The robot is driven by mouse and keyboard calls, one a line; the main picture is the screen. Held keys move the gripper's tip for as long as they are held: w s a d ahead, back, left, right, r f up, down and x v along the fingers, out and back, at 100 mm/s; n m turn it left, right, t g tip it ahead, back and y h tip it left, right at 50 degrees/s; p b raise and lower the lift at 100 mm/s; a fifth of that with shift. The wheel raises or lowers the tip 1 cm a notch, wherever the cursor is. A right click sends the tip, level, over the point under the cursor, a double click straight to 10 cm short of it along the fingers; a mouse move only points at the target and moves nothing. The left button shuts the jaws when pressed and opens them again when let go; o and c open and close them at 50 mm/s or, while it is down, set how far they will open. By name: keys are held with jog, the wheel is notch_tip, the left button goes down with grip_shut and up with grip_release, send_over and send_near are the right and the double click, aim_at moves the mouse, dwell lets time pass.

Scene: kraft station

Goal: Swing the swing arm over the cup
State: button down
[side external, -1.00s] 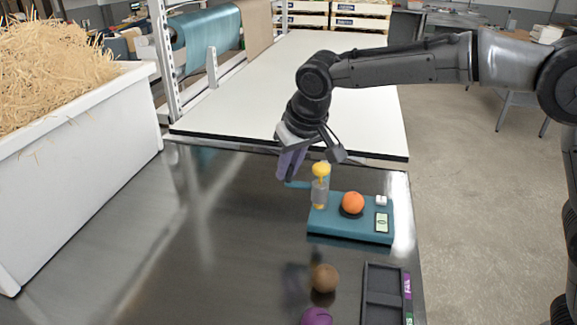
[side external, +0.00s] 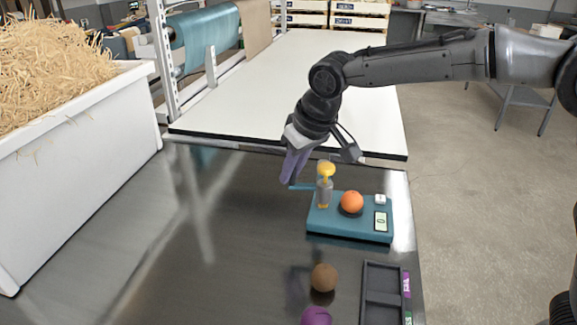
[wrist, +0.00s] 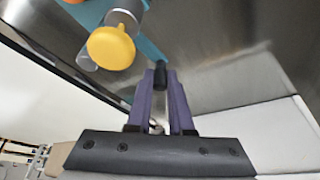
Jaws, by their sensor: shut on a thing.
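A teal device (side external: 335,231) stands on the dark metal table, with a small display and white button at its right. A teal swing arm (side external: 303,187) sticks out to the left at its back; it also shows in the wrist view (wrist: 149,49). A grey cylinder with a yellow cap (side external: 325,171) stands upright by the arm. An orange ball (side external: 352,202) sits on a dark round rest, perhaps the cup, mostly hidden under it. My gripper (side external: 289,182) has its purple fingers shut on the swing arm's dark outer end (wrist: 160,77), left of the cylinder.
A brown ball (side external: 323,277), a purple object (side external: 316,316) and a dark divided tray (side external: 381,265) lie in front of the device. A white bin of straw (side external: 80,160) stands at the left. The table between bin and device is clear.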

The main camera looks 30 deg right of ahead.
jog(key=s+d+n+g+y, duration=0.3)
jog(key=s+d+n, duration=0.4)
jog(key=n, duration=0.9)
jog(key=shift+s+d+g+y, duration=0.3)
jog(key=shift+d+g+y, duration=0.1)
jog(key=shift+d+g, duration=0.4)
jog(key=shift+d, duration=0.1)
jog(key=c, duration=0.8)
grip_release()
jog(key=v, duration=1.4)
jog(key=shift+f, duration=0.1)
